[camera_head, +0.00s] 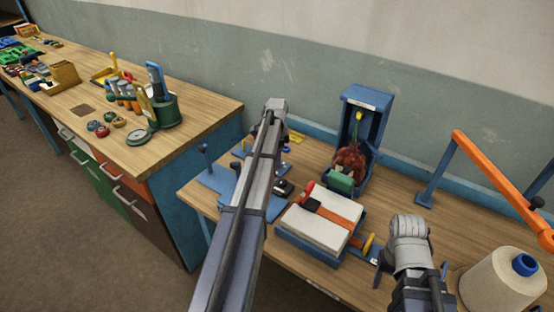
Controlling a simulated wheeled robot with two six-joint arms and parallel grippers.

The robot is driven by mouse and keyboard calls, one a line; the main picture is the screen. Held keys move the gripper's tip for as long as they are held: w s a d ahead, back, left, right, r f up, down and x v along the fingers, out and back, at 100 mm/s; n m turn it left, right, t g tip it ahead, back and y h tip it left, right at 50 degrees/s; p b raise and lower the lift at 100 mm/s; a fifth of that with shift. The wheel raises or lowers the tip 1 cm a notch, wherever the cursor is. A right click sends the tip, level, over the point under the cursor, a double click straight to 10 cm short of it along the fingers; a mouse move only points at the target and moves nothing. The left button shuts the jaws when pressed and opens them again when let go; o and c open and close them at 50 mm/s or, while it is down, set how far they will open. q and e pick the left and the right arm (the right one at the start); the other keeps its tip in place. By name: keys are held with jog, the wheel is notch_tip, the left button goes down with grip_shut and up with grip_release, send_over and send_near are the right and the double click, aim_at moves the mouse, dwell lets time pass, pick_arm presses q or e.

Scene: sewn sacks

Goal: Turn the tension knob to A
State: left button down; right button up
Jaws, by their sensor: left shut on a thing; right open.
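My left arm reaches up across the middle of the view, and its gripper (283,136) points down behind the arm over the far part of the right-hand table. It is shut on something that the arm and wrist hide. I cannot make out the tension knob or its A mark. A blue plate (222,183) with an upright post lies beside and partly behind this arm. A small dark part (284,188) shows just right of the arm. My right gripper (380,264) is open at the table's front, right of the white sacks, its fingers only partly visible.
White sacks (318,232) lie on a blue stand with a red-orange bar. Behind them is a blue upright box (362,120) holding a reddish-brown bundle. An orange arm (495,180) and a large thread cone (498,283) stand right. A cluttered workbench (205,110) is left.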

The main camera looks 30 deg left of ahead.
pick_arm(q)
jog(key=shift+c, duration=2.4)
grip_release()
jog(key=shift+r, duration=0.1)
notch_tip(320, 180, up, 8)
jog(key=p, duration=0.8)
pick_arm(e)
notch_tip(320, 180, up, 8)
pick_arm(q)
jog(key=shift+f, duration=0.2)
pick_arm(e)
jog(key=shift+f, duration=0.15)
